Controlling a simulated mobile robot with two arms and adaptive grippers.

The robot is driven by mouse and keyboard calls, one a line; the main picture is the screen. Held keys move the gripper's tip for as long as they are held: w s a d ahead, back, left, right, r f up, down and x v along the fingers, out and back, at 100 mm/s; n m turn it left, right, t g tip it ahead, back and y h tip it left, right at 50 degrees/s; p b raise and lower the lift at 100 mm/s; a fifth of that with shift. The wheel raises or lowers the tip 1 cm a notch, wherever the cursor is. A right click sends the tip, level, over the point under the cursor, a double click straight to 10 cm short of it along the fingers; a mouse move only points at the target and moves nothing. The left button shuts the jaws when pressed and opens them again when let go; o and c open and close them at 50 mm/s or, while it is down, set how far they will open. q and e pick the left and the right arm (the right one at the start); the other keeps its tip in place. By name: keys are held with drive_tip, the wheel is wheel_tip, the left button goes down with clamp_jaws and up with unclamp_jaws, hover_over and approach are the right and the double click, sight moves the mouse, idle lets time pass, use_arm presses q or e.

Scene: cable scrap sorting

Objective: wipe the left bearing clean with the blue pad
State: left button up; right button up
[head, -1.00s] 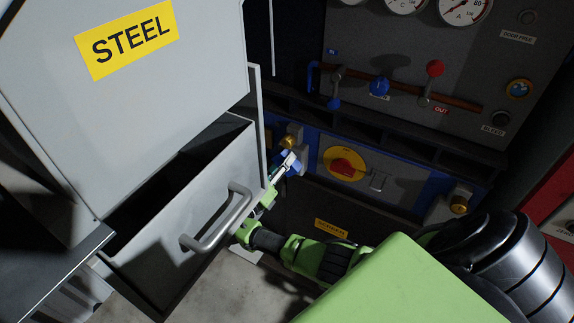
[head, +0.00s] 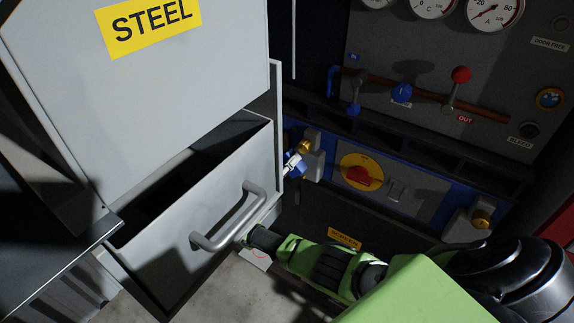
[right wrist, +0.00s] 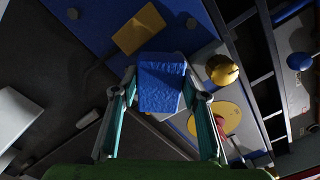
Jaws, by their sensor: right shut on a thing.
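The left bearing (head: 305,146) is a brass-coloured round end on a grey block, at the left end of the blue panel. The blue pad (right wrist: 161,85) lies between the fingers of my right gripper (right wrist: 162,92), which is shut on it. In the head view the pad (head: 295,165) is just below and left of the bearing; I cannot tell whether they touch. In the right wrist view the brass bearing (right wrist: 222,70) is right of the pad, apart from it in the picture. The drawer hides most of the right gripper in the head view. My left gripper is not in view.
An open grey drawer (head: 190,235) with a bar handle (head: 228,218) stands close left of my right arm, under the STEEL cabinet (head: 190,70). A yellow-and-red rotary switch (head: 362,174) is right of the bearing. A second brass bearing (head: 481,219) is further right.

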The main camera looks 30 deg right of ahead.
drive_tip(key=shift+p+v, duration=0.9)
drive_tip(key=shift+v, duration=1.95)
drive_tip(key=p+v, duration=0.1)
drive_tip(key=v, duration=0.2)
drive_tip(key=shift+f, duration=0.1)
